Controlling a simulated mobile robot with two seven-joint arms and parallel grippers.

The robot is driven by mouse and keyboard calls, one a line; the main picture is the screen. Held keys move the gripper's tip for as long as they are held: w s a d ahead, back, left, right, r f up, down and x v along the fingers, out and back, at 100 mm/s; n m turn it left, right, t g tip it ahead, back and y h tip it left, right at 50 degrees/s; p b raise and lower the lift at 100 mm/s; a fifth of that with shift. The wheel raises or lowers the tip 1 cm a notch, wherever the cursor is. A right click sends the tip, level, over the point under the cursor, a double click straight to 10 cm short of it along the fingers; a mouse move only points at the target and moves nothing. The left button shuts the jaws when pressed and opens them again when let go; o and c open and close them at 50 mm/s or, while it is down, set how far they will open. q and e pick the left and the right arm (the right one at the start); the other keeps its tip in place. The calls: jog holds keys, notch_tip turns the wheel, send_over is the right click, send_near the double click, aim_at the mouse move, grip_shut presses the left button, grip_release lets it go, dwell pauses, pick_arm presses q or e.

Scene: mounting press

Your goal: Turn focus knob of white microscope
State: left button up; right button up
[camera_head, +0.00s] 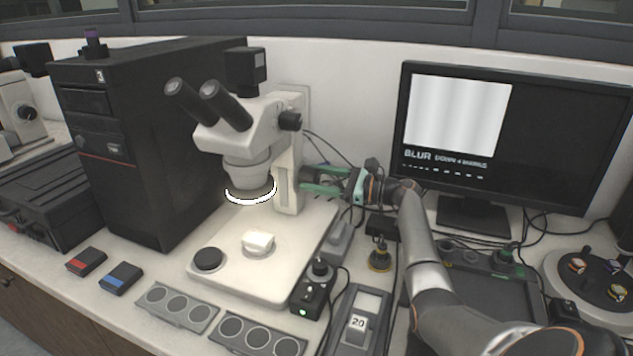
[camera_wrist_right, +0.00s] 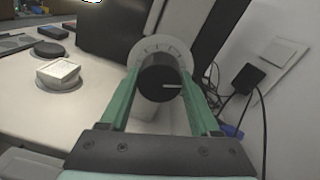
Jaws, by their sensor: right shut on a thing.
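The white microscope (camera_head: 240,130) stands on the bench in the middle of the head view, with black eyepieces and a lit ring under its objective. My right gripper (camera_head: 312,180) reaches the column from the right. In the wrist view its green fingers (camera_wrist_right: 162,88) lie on either side of the knob, shut on it. The knob is mostly hidden by the gripper in the head view. My left gripper is not in view.
A monitor (camera_head: 562,130) at the right shows a blurred striped picture and the word BLUR. A white sample block (camera_head: 258,242) sits on the microscope base. A black computer case (camera_head: 150,130) stands close at the left. Cables and a control box (camera_head: 318,285) lie near the base.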

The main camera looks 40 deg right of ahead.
jog(key=shift+n+b, duration=0.4)
jog(key=shift+n, duration=0.6)
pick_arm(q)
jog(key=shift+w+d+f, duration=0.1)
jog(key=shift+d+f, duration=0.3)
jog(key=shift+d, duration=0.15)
pick_arm(e)
jog(key=shift+n, duration=0.6)
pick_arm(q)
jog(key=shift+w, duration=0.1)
pick_arm(e)
jog(key=o, duration=1.4)
jog(key=shift+c, duration=0.2)
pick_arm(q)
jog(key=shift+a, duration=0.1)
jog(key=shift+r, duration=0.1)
